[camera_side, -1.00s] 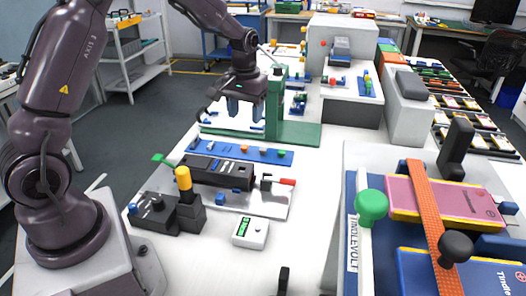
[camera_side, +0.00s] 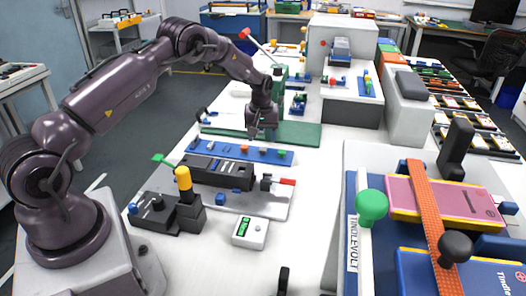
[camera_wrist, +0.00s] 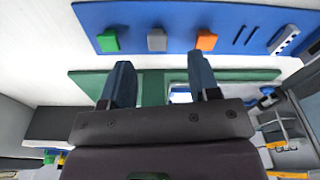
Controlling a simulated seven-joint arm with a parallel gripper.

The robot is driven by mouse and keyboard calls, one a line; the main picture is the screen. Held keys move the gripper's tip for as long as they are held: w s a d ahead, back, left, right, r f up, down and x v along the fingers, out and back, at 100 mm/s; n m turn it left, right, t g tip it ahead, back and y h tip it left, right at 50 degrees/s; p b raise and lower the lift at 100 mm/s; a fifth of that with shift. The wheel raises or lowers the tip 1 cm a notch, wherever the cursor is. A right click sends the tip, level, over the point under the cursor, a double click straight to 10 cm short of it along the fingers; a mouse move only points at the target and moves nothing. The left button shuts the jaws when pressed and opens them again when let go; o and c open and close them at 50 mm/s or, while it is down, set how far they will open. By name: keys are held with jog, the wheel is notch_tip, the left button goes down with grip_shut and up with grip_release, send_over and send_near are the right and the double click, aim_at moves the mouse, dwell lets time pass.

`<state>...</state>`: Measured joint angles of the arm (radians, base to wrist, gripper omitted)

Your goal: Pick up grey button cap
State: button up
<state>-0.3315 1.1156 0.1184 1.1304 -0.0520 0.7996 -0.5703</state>
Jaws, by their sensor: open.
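The grey button cap (camera_wrist: 157,40) sits on the blue strip (camera_wrist: 180,12) in the wrist view, between the green cap (camera_wrist: 108,41) and the orange cap (camera_wrist: 206,40). In the side view the small grey cap (camera_side: 263,151) lies on the same strip (camera_side: 225,150). My gripper (camera_side: 262,136) points down, above and just behind the strip in that view. In the wrist view my gripper (camera_wrist: 160,77) has its two dark blue fingers spread apart with nothing between them. The grey cap lies beyond the fingertips, roughly centred between them, apart from both.
A green plate (camera_side: 300,136) with an upright green block lies behind the strip. A black device (camera_side: 215,172) and a red-tipped lever (camera_side: 287,182) stand in front of it. A small meter (camera_side: 250,232) is nearer the front.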

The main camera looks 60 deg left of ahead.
aim_at(263, 149)
jog(key=f, duration=0.3)
jog(key=w+f, duration=0.1)
jog(key=f, duration=0.1)
jog(key=shift+a+f, duration=0.25)
jog(key=shift+a, duration=0.1)
jog(key=shift+c, duration=0.2)
jog(key=c, duration=1)
